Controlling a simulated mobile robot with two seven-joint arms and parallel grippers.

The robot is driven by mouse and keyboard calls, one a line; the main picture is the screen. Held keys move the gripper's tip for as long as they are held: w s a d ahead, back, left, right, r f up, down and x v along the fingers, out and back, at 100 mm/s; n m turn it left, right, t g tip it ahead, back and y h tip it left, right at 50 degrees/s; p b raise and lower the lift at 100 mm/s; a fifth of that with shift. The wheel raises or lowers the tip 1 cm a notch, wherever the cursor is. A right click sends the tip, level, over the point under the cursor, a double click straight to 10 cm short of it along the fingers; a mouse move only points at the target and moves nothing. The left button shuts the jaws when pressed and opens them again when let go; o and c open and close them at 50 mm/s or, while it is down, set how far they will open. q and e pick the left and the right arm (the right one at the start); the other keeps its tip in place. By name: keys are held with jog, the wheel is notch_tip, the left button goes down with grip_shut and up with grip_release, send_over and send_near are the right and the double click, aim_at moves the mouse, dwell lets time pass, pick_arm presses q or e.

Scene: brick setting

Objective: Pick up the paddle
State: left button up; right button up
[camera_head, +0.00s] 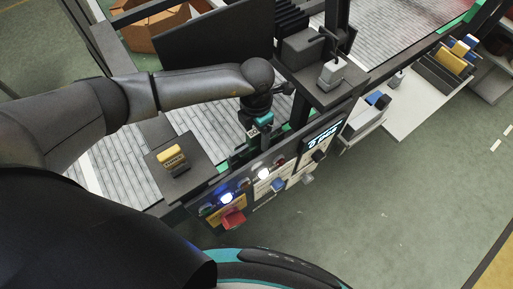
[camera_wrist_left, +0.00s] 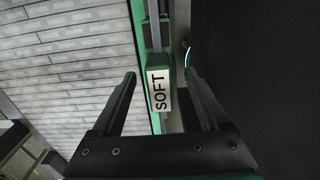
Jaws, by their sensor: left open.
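No thing in view can be told for certain as the paddle. A green block with a white label reading SOFT (camera_wrist_left: 160,92) shows in the left wrist view. My left gripper (camera_wrist_left: 160,74) is open, with its two fingers on either side of the label in the picture. Whether the fingers are level with the block or short of it, I cannot tell. In the head view my left gripper (camera_head: 258,130) is beside the conveyor's near edge, and the arm hides part of what is below. My right gripper is not in view.
A yellow block (camera_head: 172,156) sits on a dark plate at the left. A control panel with a red button (camera_head: 232,218) and lit lamps faces the near side. A grey device (camera_head: 330,75) stands on a dark box. The slatted conveyor (camera_head: 205,118) lies behind; open floor (camera_head: 400,220) at the right.

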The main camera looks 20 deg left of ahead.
pick_arm(q)
notch_tip(320, 180, down, 2)
jog(key=shift+f+b, duration=0.25)
jog(key=shift+b, duration=0.45)
jog(key=shift+r, duration=0.1)
jog(key=shift+c, duration=0.4)
grip_shut()
